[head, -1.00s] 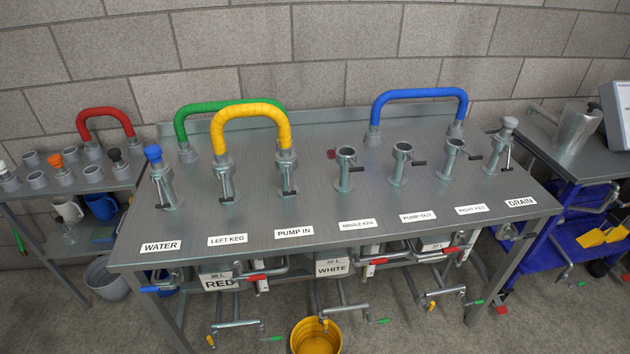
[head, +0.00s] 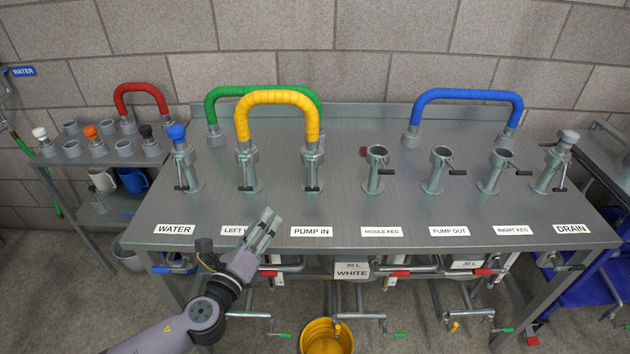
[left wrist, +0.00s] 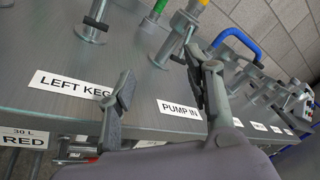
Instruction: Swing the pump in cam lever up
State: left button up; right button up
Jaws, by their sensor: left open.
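The pump in port (head: 311,166) is a grey metal post behind the PUMP IN label (head: 311,231). One end of the yellow hose (head: 277,97) sits on it. Its cam lever (head: 313,188), with a dark grip, hangs down along the front of the post. My left gripper (head: 267,229) is open and empty at the table's front edge, over part of the LEFT KEG label, in front and left of the lever and apart from it. In the left wrist view the open fingers (left wrist: 163,100) frame the PUMP IN label; the port post (left wrist: 174,38) rises behind.
The left keg port (head: 247,170) holds the yellow hose's other end, its lever also down. The water port (head: 183,165) has a blue cap. A green hose (head: 215,108) arches behind. The tabletop before the ports is clear.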

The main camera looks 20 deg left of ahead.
pick_arm(q)
jog(key=m+h, duration=0.1)
jog(key=m, duration=0.1)
jog(key=w+d+m+h, duration=0.1)
jog(key=m, duration=0.1)
jog(key=m+h, duration=0.1)
jog(key=m, duration=0.1)
jog(key=shift+w+d+f+m, duration=0.1)
jog(key=shift+w+d+m, duration=0.15)
jog(key=shift+m, duration=0.15)
jog(key=shift+w+d+f+m+g+h, duration=0.15)
jog(key=shift+m+h, duration=0.25)
jog(key=shift+m, duration=0.2)
jog(key=shift+w+d+f+m+g+h, duration=0.15)
jog(key=shift+m+h, duration=0.25)
jog(key=shift+m, duration=0.2)
jog(key=shift+w+r, duration=0.15)
jog(key=p, duration=0.2)
send_near(313, 182)
jog(key=shift+x, duration=1.1)
jog(key=b+x, duration=0.1)
jog(key=x, duration=0.7)
jog(key=shift+w, duration=0.1)
jog(key=shift+c, duration=0.6)
